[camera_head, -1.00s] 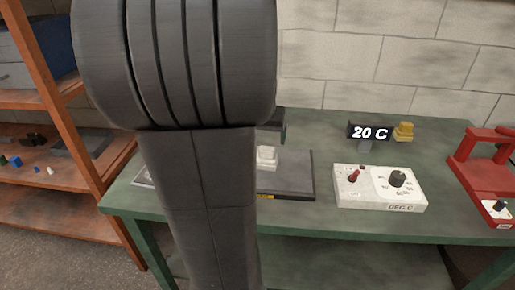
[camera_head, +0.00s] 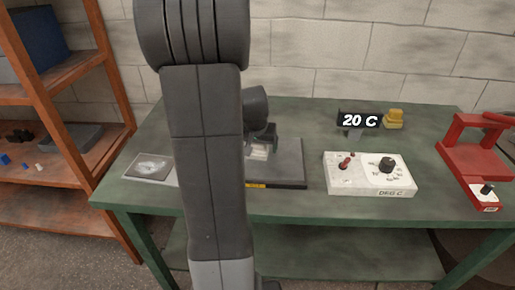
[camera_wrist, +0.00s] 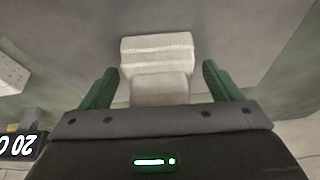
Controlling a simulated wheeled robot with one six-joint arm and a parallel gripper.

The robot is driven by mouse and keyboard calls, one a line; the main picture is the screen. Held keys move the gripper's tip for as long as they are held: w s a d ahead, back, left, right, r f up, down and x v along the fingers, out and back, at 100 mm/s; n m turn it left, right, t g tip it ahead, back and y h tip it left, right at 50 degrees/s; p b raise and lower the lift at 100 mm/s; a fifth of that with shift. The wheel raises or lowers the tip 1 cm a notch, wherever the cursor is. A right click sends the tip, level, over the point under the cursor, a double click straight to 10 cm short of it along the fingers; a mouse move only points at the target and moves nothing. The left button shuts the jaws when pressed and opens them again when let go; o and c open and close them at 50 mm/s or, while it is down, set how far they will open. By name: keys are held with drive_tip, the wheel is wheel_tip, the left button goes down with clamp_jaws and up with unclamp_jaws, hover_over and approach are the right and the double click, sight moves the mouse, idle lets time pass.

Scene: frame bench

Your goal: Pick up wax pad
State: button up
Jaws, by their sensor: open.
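A pale, whitish stepped block (camera_head: 260,153) sits on a dark flat plate (camera_head: 290,160) on the green bench; it may be the wax pad. In the wrist view the block (camera_wrist: 157,62) lies between and ahead of the green fingers of my gripper (camera_wrist: 160,75). The fingers are open, with a gap on each side of the block. In the head view my gripper (camera_head: 264,134) is just above the block and partly hides it. I cannot tell the exact height between them.
A white control box (camera_head: 370,174), a "20 C" display (camera_head: 358,121) and a yellow object (camera_head: 393,119) stand right of the plate. A red stand (camera_head: 476,150) is at the far right. A flat panel (camera_head: 150,167) lies at left. An orange shelf (camera_head: 60,195) stands beyond.

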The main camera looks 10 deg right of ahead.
drive_tip(key=c, duration=1.1)
